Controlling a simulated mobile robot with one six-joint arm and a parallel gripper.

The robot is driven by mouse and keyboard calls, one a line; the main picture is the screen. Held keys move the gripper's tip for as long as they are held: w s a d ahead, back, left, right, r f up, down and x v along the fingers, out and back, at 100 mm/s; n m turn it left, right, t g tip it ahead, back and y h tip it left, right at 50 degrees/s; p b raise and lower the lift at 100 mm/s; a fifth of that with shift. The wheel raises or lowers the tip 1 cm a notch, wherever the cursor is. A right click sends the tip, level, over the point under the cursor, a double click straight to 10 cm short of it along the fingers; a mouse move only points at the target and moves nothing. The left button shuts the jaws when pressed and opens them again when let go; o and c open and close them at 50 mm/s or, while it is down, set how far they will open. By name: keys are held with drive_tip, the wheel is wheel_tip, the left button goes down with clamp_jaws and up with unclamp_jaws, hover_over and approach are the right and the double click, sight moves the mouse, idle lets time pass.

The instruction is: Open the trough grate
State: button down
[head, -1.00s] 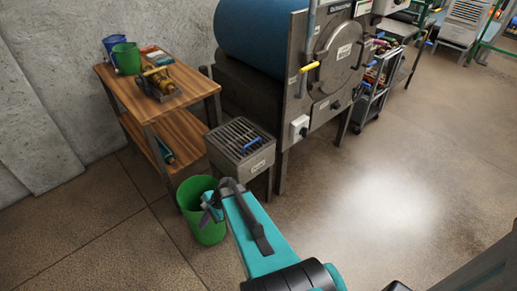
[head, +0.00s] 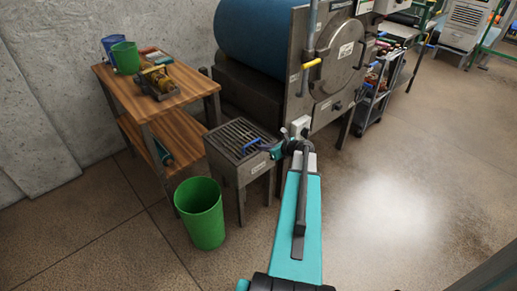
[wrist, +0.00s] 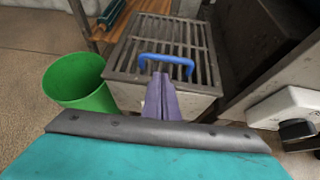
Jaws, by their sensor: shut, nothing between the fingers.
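The trough is a grey metal box with a dark slatted grate (head: 235,132) lying flat on top. The grate also shows in the wrist view (wrist: 172,32), with a blue bar handle (wrist: 166,58) near its front edge. In the head view my gripper (head: 268,149) is at the trough's right edge, beside the blue handle (head: 253,143).
A green bucket (head: 201,213) stands on the floor in front of the trough. A wooden shelf table (head: 105,72) is to the left. The big machine (head: 297,70) is behind and right, with a white switch box (wrist: 287,105) close by. Floor at right is clear.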

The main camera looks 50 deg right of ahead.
drive_tip(key=d, duration=0.1)
drive_tip(key=s+d, duration=0.1)
drive_tip(key=s, duration=0.1)
drive_tip(key=shift+d+r+h, duration=0.3)
drive_tip(key=shift+d, duration=0.1)
drive_tip(key=shift+p+x, duration=0.3)
drive_tip(key=shift+x, duration=4.7)
